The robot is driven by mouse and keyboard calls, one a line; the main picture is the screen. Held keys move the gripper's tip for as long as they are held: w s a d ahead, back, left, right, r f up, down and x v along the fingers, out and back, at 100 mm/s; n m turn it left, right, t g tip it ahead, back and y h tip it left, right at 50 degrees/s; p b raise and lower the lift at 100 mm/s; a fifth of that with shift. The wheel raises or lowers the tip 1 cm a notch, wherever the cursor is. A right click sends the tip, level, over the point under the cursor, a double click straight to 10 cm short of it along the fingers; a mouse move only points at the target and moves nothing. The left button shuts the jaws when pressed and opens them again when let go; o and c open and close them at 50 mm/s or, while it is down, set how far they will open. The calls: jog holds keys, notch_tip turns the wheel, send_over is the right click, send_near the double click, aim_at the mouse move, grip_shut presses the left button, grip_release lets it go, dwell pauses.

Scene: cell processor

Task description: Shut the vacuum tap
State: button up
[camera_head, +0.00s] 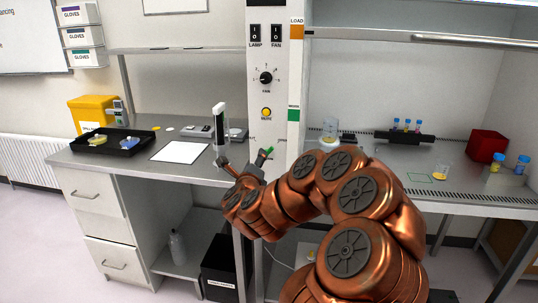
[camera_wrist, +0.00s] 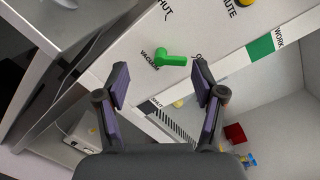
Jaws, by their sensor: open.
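The vacuum tap is a small green lever (camera_wrist: 172,60) on a white panel, beside the printed word VACUUM. In the wrist view its lever points right, toward a label starting with O that my right finger partly covers. A label ending in HUT is above it, cut by the top edge. My gripper (camera_wrist: 160,78) is open and empty, its two fingers spread below and to either side of the lever, apparently not touching it. In the head view my gripper (camera_head: 244,161) is in front of the panel, close to the green lever (camera_head: 265,153).
Above are a yellow MUTE button (camera_head: 266,113), fan knob (camera_head: 266,78) and two switches. A tall white-and-black device (camera_head: 220,125) stands on the left bench near my gripper. The cabinet on the right holds a red box (camera_head: 487,146) and several small bottles.

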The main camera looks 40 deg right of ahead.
aim_at(269, 152)
jog(key=shift+m+g+h, duration=0.5)
jog(key=shift+m+h, duration=0.1)
jog(key=shift+m, duration=0.3)
jog(key=shift+w+d+f+p, duration=0.1)
jog(key=shift+w+d+p, duration=0.3)
jog(key=shift+d, duration=1.05)
jog(key=shift+w+d+f+p, duration=0.1)
jog(key=shift+w+d+p, duration=0.35)
jog(key=shift+d, duration=1.05)
jog(key=shift+w+d+p, duration=0.25)
jog(key=shift+w+d, duration=0.25)
jog(key=shift+d, duration=0.95)
jog(key=c, duration=0.6)
jog(key=shift+r, duration=0.15)
jog(key=c, duration=0.4)
